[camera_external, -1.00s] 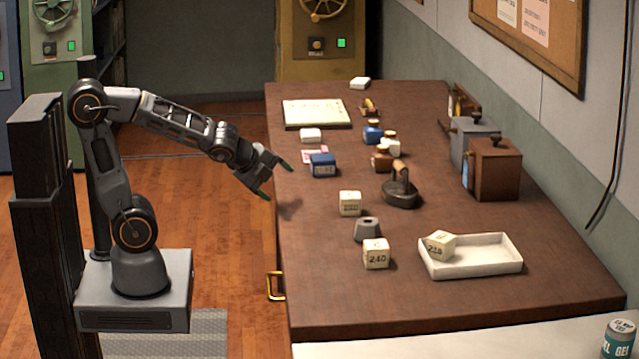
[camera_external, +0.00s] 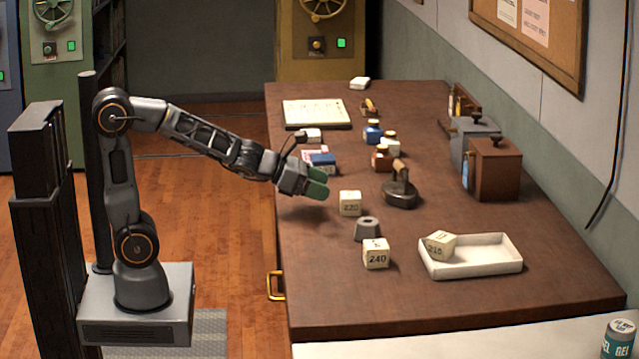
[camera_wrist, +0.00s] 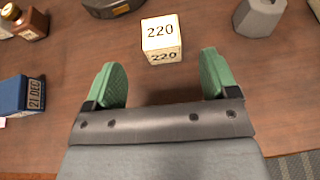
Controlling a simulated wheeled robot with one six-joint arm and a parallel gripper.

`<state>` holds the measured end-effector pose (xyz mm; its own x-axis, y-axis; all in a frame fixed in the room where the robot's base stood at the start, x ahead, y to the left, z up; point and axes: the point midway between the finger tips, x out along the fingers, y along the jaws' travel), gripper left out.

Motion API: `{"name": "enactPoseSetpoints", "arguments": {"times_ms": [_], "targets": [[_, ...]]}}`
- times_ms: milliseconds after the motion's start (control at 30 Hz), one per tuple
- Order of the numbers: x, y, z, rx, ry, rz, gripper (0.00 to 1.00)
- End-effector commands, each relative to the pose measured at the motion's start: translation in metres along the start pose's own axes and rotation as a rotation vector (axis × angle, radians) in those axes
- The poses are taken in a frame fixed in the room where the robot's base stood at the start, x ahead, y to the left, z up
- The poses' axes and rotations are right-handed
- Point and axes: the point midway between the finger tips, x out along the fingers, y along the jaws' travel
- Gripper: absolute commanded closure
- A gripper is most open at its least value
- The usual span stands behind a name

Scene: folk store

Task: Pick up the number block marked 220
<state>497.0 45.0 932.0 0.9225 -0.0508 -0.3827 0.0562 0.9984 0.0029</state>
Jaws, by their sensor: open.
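The cream number block marked 220 (camera_external: 350,203) stands on the brown table, near its left side. In the wrist view the block (camera_wrist: 161,40) shows 220 on its top and on the face toward me. My gripper (camera_external: 322,184) is open and empty above the table, just left of and beyond the block in the external view. In the wrist view my gripper (camera_wrist: 160,80) has its green fingers apart, with the block ahead of the gap between them, not in it.
A grey hexagonal piece (camera_external: 367,229) and a block marked 240 (camera_external: 376,254) stand nearby. A dark iron-like tool (camera_external: 400,195) stands right of the 220 block. A blue date block (camera_wrist: 22,96) is at left.

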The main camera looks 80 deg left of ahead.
Motion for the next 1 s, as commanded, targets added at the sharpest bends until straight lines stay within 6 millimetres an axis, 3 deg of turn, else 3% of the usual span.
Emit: {"name": "enactPoseSetpoints", "arguments": {"times_ms": [100,467,733,1000], "targets": [[0.021,-0.001,-0.003,-0.002,0.001,-0.002,0.2],[0.045,0.0,0.0,-0.003,0.001,0.0,0.2],[0.081,-0.001,0.001,-0.003,0.002,0.0,0.2],[0.091,-0.001,0.002,-0.003,0.001,0.001,0.2]]}}
